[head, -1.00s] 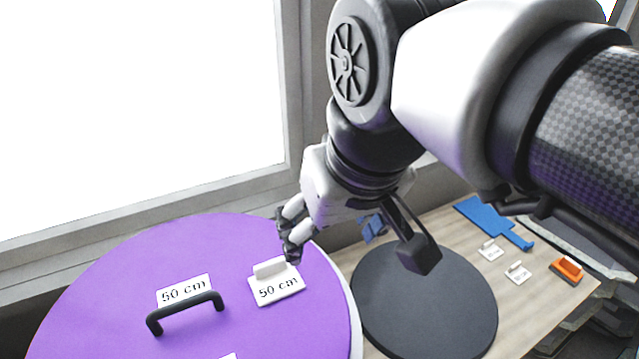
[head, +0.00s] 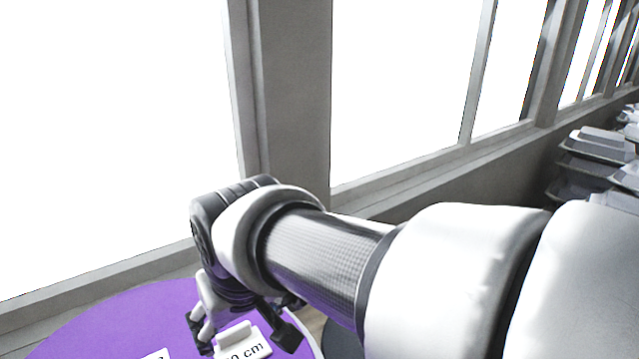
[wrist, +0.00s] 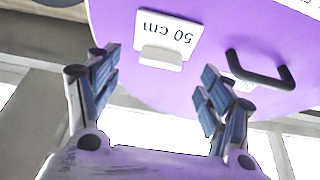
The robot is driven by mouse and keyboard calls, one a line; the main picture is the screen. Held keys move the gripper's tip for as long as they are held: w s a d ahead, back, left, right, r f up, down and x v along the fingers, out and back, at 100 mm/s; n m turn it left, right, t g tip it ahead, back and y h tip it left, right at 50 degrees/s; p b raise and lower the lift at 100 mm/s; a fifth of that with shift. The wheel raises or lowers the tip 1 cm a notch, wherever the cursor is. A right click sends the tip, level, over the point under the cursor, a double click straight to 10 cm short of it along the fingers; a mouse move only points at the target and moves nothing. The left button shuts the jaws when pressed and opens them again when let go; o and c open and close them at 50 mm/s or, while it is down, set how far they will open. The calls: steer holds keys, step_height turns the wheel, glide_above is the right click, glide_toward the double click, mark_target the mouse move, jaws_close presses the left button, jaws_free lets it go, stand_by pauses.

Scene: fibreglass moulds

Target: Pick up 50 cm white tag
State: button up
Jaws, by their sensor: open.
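The white 50 cm tag (head: 243,342) lies on the purple round mould (head: 110,315) in the head view, partly cut off by the lower edge. In the wrist view the tag (wrist: 166,38) lies upside down in the picture, with its raised white grip towards my gripper. My gripper (wrist: 152,88) is open and empty, its blue-padded fingers apart on either side below the tag and not touching it.
A black handle (wrist: 258,72) stands on the mould beside the tag, with another white label (wrist: 240,68) partly hidden behind it. A second white label (head: 157,354) shows at the bottom of the head view. Window frames (head: 285,90) rise behind the mould. Grey stacked trays (head: 590,160) stand far right.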

mark_target(233, 330)
steer(key=x, duration=0.5)
steer(key=shift+w+a+p, duration=0.25)
steer(key=shift+a+p, duration=0.15)
steer(key=shift+s+d, duration=0.1)
steer(key=shift+c, duration=0.5)
steer(key=c, duration=1)
steer(key=shift+r, duration=0.1)
